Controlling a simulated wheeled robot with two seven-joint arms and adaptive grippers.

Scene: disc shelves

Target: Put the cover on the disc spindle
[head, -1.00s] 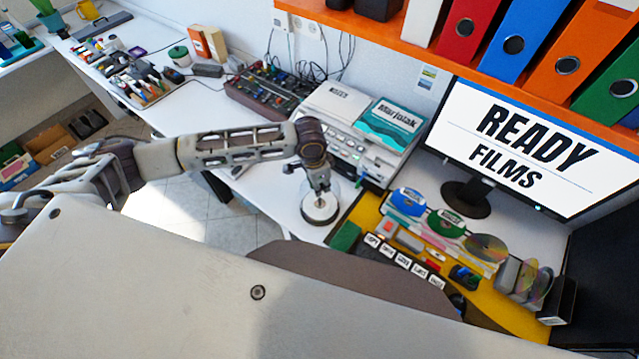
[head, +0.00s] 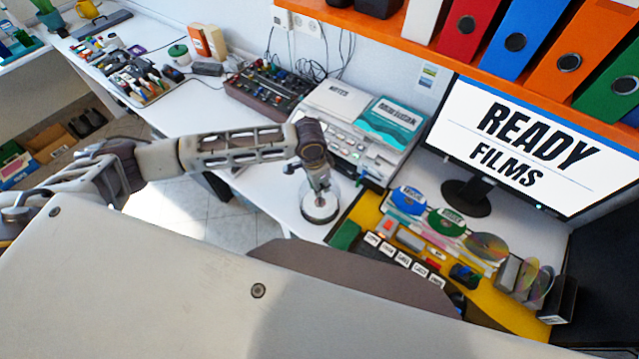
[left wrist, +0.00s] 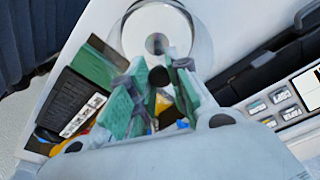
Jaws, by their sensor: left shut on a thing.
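The disc spindle (head: 320,214) is a low round base with a pale top, standing on the white desk near its front edge. A clear round cover (left wrist: 192,42) shows around it, with the pale disc and hub visible through it in the left wrist view. My left gripper (head: 319,188) is directly above, pointing down. In the left wrist view its green-padded fingers (left wrist: 154,84) are shut on the cover's dark knob (left wrist: 159,77). I cannot tell whether the cover's rim rests on the base. My right gripper is not in view.
A yellow mat (head: 367,216) with discs, cases and labelled boxes lies close on the right. A white device (head: 345,150) stands behind, with a monitor (head: 520,145) at the right. A mixer-like box (head: 268,93) is farther left. The desk left of the spindle is mostly clear.

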